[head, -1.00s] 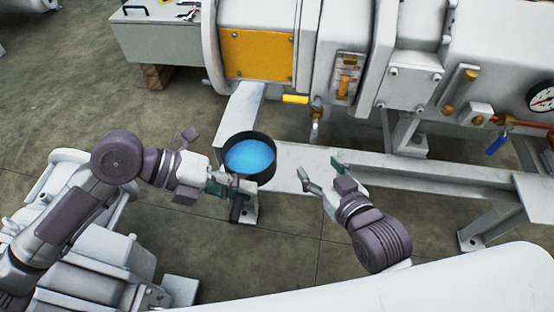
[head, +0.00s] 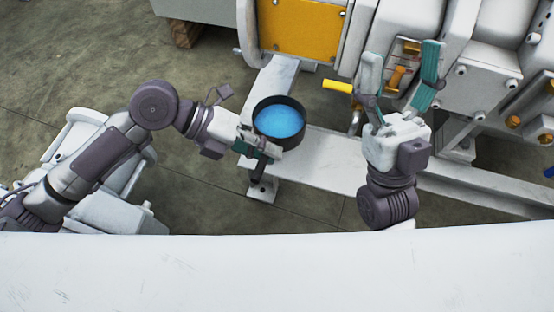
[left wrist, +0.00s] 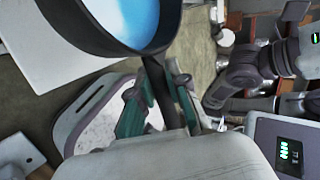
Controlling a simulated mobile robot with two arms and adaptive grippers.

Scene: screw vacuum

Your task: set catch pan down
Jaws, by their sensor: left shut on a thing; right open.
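The catch pan (head: 279,123) is a round black pan with blue liquid inside. It is in the middle of the head view, over the white frame beam, and looks level. Its underside is hidden, so I cannot tell whether it touches the beam. My left gripper (head: 257,150) is shut on the pan's handle, on the pan's near side. In the left wrist view the pan (left wrist: 128,22) is at the top, its dark handle (left wrist: 156,85) between the green-padded fingers. My right gripper (head: 402,78) is open and empty, fingers raised in front of the machine, right of the pan.
The white frame beam (head: 325,172) runs below the machine. A yellow-handled valve (head: 338,87) sticks out close to the right gripper. A yellow panel (head: 300,30) is behind the pan. A large white surface (head: 280,275) fills the bottom. Bare floor (head: 80,85) lies at the left.

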